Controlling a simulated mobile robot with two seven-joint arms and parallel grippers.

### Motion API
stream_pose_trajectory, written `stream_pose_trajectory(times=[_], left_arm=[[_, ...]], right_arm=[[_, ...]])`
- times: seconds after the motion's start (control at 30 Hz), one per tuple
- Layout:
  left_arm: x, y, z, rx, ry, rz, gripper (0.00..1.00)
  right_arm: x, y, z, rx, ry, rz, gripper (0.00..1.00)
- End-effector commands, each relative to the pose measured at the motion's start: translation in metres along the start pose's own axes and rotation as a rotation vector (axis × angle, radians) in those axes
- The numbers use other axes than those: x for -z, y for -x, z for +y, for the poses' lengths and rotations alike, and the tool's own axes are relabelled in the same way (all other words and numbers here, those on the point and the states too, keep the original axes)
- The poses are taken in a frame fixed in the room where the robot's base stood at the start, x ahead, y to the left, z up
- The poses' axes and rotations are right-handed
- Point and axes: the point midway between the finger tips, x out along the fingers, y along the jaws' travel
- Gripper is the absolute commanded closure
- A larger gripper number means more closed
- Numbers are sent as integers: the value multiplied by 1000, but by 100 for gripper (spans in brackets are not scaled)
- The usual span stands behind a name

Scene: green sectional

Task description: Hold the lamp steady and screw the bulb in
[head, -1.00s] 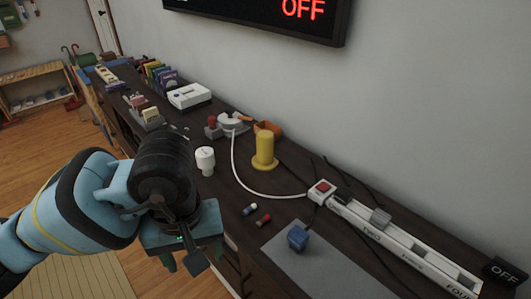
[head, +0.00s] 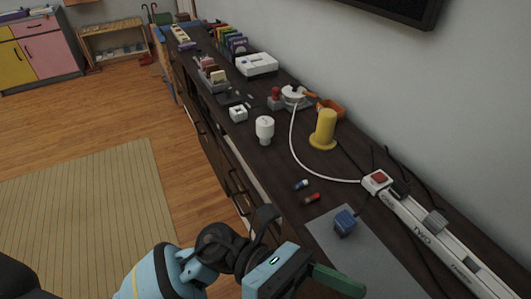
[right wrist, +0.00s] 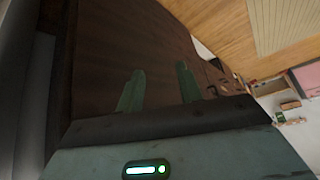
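A yellow cylinder on a round base (head: 325,130), possibly the lamp, stands upright on the dark cabinet top in the head view. A white rounded piece with a narrower foot (head: 265,129), possibly the bulb, stands upright left of it, apart. Neither is touched. My left gripper (head: 325,295) is at the bottom of the head view, in front of the cabinet, well short of both. One green finger shows at the outer end of its palm; the other is cut off. My right gripper (right wrist: 158,88) shows only in the right wrist view, fingers apart and empty, before dark wood.
A power strip (head: 430,240) with a red switch (head: 379,177) lies along the wall, with a white cable. A blue block (head: 345,222) sits on a grey mat (head: 350,258). Two small cylinders (head: 307,191) lie nearby. The floor (head: 110,110) at left is clear.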

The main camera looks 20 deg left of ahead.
Motion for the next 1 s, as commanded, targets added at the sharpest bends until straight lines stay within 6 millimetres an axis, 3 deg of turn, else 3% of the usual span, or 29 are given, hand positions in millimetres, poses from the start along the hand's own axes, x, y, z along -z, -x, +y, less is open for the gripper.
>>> stream_pose_trajectory(times=[0.17,0.27,0.37,0.47,0.57,0.7,0.83,0.87,1.0], left_arm=[[-9,38,30,-157,458,-481,39],[5,75,50,-242,720,-749,39],[36,119,67,-322,982,-1020,39],[84,164,74,-400,1237,-1300,39],[149,205,66,-476,1481,-1589,39],[247,247,29,-572,1772,-1997,39],[322,264,-18,-638,1951,-2321,39],[335,266,-29,638,-1951,2347,39],[375,268,-66,589,-1774,2227,39]], right_arm=[[0,0,0,0,0,0,64],[0,0,0,0,0,0,64],[0,0,0,0,0,0,64],[0,0,0,0,0,0,64],[0,0,0,0,0,0,64],[0,0,0,0,0,0,64],[0,0,0,0,0,0,64],[0,0,0,0,0,0,64],[0,0,0,0,0,0,64]])
